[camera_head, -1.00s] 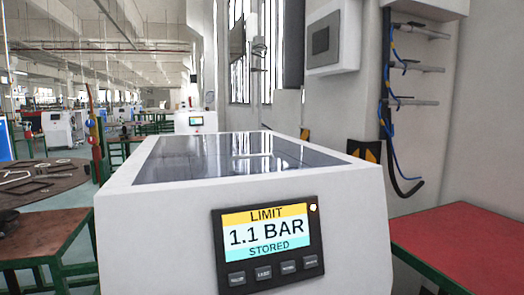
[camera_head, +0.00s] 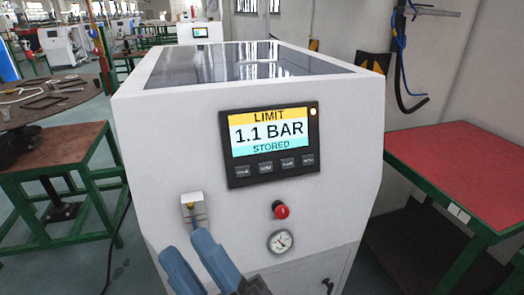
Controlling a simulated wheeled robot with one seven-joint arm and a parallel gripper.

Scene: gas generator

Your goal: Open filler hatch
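The generator is a white cabinet (camera_head: 150,130) with a sloping front. A dark glossy panel (camera_head: 250,64) lies flat in its top, with no visible gap. A seam and a small dark handle (camera_head: 327,285) show at the lower right front, cut off by the frame. I cannot tell which part is the filler hatch. Two blue-grey finger-like parts, seemingly my gripper (camera_head: 196,252), rise from the bottom edge below a metal fitting with a brass piece (camera_head: 194,209). I cannot tell whether they touch it, or whether the gripper is open.
A red-topped table (camera_head: 460,160) stands right, a brown-topped one (camera_head: 50,150) left. A black cable (camera_head: 110,250) lies on the left floor.

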